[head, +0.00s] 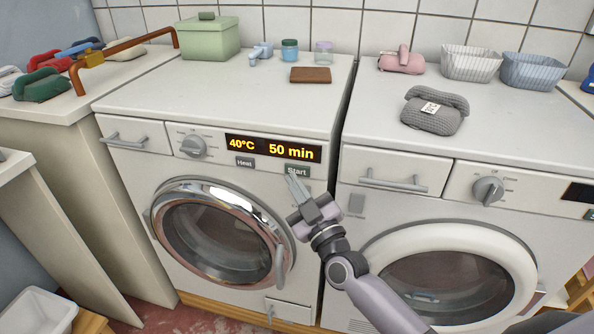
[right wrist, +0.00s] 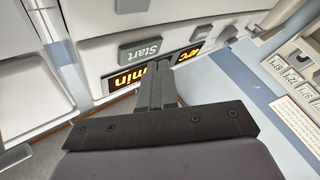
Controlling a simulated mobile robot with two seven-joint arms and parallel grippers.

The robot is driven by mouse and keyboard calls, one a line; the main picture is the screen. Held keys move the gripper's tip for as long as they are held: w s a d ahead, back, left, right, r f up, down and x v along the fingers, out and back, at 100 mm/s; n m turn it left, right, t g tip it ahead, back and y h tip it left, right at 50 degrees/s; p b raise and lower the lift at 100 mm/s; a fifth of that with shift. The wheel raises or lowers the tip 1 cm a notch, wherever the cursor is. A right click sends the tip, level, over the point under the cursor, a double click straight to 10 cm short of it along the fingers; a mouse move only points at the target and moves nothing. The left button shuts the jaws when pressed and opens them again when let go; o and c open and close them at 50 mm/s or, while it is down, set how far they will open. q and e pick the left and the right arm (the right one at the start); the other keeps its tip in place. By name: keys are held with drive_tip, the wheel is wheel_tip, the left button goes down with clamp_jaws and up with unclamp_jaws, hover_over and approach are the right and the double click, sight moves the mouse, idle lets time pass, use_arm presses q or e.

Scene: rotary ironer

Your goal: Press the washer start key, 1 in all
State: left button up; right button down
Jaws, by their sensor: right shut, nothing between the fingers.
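The washer (head: 215,167) stands at the left with its chrome-rimmed door shut. Its lit display (head: 273,148) reads 40°C and 50 min. The dark Start key (head: 297,171) sits below the display's right end, and a Heat key (head: 244,162) is to its left. In the right wrist view the Start key (right wrist: 140,50) shows just left of the fingertips. My right gripper (head: 292,180) is shut and empty, its tips at or just in front of the key's lower edge. I cannot tell whether they touch it. The left gripper is not in view.
A second machine (head: 400,165) with a white door ring stands at the right. A green box (head: 209,38), jars and a brown block (head: 310,75) sit on the washer top. A grey knitted bundle (head: 434,112) and baskets sit on the right machine.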

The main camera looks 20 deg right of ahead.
drive_tip(key=shift+w, duration=0.1)
drive_tip(key=shift+w+d, duration=0.25)
drive_tip(key=shift+w, duration=0.05)
drive_tip(key=shift+w+d, duration=0.3)
drive_tip(key=shift+w, duration=0.05)
idle(0.9)
idle(0.4)
drive_tip(key=shift+s+a+p, duration=0.5)
drive_tip(key=shift+s, duration=0.25)
